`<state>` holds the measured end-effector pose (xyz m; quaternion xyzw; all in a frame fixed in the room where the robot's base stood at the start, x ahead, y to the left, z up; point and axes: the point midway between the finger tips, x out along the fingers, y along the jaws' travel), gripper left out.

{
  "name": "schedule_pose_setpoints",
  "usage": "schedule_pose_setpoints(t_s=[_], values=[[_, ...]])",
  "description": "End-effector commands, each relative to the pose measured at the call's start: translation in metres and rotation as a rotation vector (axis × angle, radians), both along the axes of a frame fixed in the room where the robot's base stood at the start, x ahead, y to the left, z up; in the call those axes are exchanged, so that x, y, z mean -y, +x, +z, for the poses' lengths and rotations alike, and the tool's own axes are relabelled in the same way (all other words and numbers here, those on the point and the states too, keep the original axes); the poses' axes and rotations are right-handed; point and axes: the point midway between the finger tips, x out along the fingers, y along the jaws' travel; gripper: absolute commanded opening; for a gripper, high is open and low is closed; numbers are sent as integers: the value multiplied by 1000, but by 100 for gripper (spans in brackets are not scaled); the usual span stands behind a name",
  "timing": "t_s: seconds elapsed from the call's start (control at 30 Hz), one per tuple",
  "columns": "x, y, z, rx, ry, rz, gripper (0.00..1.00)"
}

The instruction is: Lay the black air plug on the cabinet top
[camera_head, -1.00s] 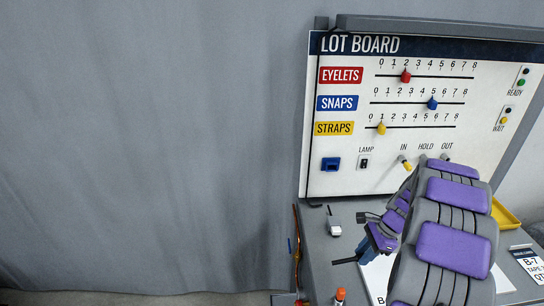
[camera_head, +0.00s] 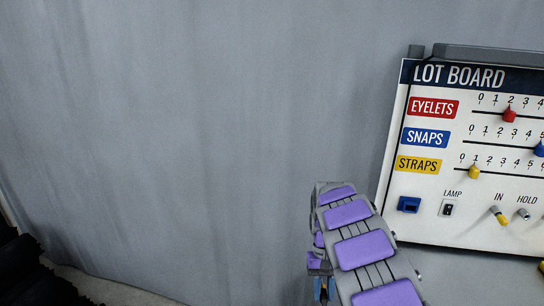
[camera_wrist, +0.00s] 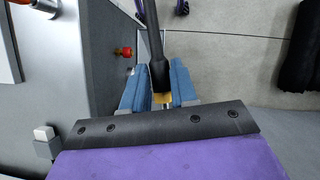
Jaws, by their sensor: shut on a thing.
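My gripper (camera_wrist: 160,88) shows in the wrist view with its blue fingers shut on the black air plug (camera_wrist: 156,55). The plug has a brass end between the fingers, and its black length runs away to the top edge. In the head view my gripper (camera_head: 324,290) is at the bottom edge, left of the board, partly cut off; the plug cannot be made out there. The cabinet top (camera_wrist: 60,75) is at the left in the wrist view, beside the gripper. A strip of the cabinet top (camera_head: 460,278) also shows below the board in the head view.
A small grey and white block (camera_wrist: 44,134) is at the left. The lot board (camera_head: 470,150) stands at the right. Floor (camera_wrist: 225,45) is clear; a black bundle (camera_wrist: 297,50) lies beyond.

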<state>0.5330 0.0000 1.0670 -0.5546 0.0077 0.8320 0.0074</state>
Motion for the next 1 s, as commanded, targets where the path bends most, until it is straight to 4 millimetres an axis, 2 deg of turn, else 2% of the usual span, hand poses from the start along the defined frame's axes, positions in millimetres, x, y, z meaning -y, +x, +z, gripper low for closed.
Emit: schedule_pose_setpoints(t_s=[0.43, 0.57, 0.67, 0.77, 0.9, 1.0], values=[[-5, 0, 0, -1, -1, 23, 0], [3, 0, 1, -1, 0, -16, 0], [25, 0, 5, -1, 2, -131, 0], [64, -5, 10, -2, 2, -332, 0], [133, -20, 17, -1, 4, -715, 0], [178, -38, 22, 0, 4, -999, 0]])
